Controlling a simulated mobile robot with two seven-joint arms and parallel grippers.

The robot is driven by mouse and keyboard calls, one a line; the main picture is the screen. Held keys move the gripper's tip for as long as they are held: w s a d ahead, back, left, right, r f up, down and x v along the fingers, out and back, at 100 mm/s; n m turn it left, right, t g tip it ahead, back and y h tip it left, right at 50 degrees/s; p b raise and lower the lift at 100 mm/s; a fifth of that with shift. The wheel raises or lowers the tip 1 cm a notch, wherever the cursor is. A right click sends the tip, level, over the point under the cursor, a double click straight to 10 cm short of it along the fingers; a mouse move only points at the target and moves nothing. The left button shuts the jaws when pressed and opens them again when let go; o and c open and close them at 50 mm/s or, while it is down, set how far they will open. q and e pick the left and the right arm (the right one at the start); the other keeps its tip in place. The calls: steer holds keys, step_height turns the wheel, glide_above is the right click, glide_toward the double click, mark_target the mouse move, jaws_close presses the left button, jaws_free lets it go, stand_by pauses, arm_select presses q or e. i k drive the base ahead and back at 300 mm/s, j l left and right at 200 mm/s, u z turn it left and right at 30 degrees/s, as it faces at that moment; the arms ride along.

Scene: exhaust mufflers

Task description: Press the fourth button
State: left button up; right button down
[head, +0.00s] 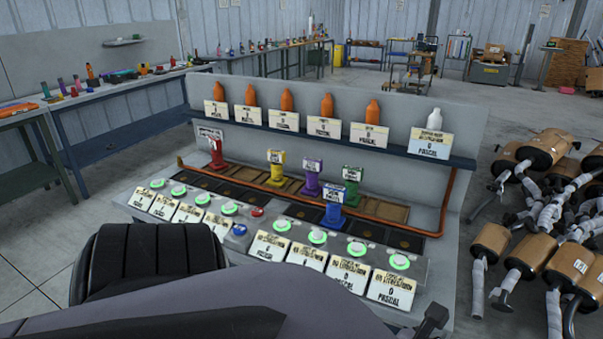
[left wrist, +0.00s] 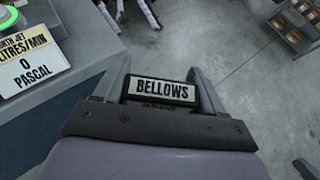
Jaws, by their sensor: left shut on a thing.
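A sloped grey console (head: 150,209) stands in the middle of the head view. Round green-lit buttons run along it in two groups. The left group's rightmost is a button (head: 229,209); the right group's rightmost is a button (head: 400,261). A red button (head: 257,211) and a blue button (head: 239,230) sit between the groups. In the left wrist view my left gripper (left wrist: 160,78) is shut on a dark block labelled BELLOWS (left wrist: 163,92). It is beside the console's end, where a label card (left wrist: 28,58) and part of a green button (left wrist: 6,18) show. My right gripper is not visible.
Coloured valve-like posts, such as a blue one (head: 334,208), stand behind the buttons. A shelf (head: 390,152) above carries orange bottles and one white bottle. Mufflers (head: 527,252) are heaped at the right. Grey floor (head: 62,230) is clear at the left.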

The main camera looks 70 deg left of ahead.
mark_target(228, 206)
steer(key=k+j, duration=0.25)
steer(key=j, duration=0.15)
steer(key=k+j, duration=0.3)
steer(key=j, duration=0.15)
steer(key=k+j, duration=0.25)
steer(key=j, duration=0.15)
steer(key=k+j, duration=0.3)
steer(key=j, duration=0.1)
